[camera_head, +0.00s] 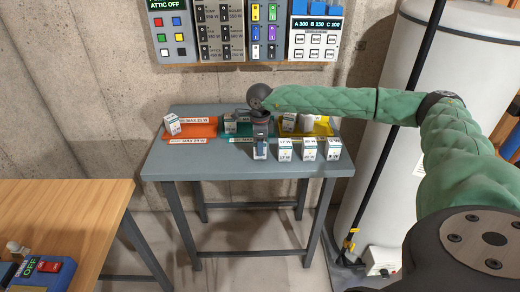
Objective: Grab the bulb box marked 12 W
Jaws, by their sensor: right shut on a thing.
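My right gripper (260,141) points down over the front part of the grey table and is shut on a small white bulb box (260,153). The print on that box is too small to read. To its right, three similar white boxes stand along the front: one (284,150) beside the gripper, one (309,150) in the middle and one (333,150) at the end. I cannot make out for certain which box is marked 12 W. My left gripper is not in view.
The grey table (200,169) carries an orange tray (200,131), a teal tray (234,131) partly hidden by my gripper, and a yellow tray (322,127), with white boxes on them. Switch panels (220,30) hang behind. A white tank (400,75) stands right; a wooden bench (70,215) is front left.

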